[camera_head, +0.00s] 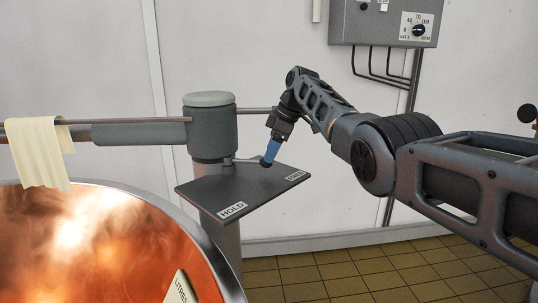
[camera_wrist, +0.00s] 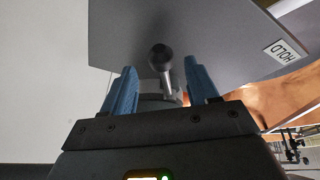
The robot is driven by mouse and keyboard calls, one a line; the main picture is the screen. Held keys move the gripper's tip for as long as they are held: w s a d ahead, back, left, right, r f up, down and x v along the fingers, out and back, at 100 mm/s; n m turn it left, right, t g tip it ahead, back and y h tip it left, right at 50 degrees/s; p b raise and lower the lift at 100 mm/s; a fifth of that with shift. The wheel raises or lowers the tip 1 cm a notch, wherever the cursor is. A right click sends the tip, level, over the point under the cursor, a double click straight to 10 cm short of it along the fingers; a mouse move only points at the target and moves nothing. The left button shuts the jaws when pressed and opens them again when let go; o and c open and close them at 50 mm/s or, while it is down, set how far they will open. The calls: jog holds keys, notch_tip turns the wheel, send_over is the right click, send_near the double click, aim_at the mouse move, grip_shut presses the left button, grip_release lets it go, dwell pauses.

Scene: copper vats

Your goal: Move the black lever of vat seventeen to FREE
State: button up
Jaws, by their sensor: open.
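The black lever (camera_head: 266,162) ends in a round knob and extends from the grey post over a dark plate (camera_head: 240,190). It lies toward the plate's right side, on the side of the FREE label (camera_head: 296,176) and away from the HOLD label (camera_head: 232,209). My gripper (camera_head: 269,153) reaches down to the knob with blue fingers. In the wrist view, my gripper (camera_wrist: 160,72) is open, with the lever's knob (camera_wrist: 161,57) between its fingers and a gap on both sides. The HOLD label (camera_wrist: 286,51) shows there at right.
The copper vat (camera_head: 90,245) fills the lower left. A cream cloth (camera_head: 38,150) hangs over the horizontal arm (camera_head: 135,132) from the post (camera_head: 211,128). A grey control box (camera_head: 390,22) with a dial is on the wall. Tiled floor is clear right of the plate.

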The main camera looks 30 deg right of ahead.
jog(key=shift+v, duration=2.25)
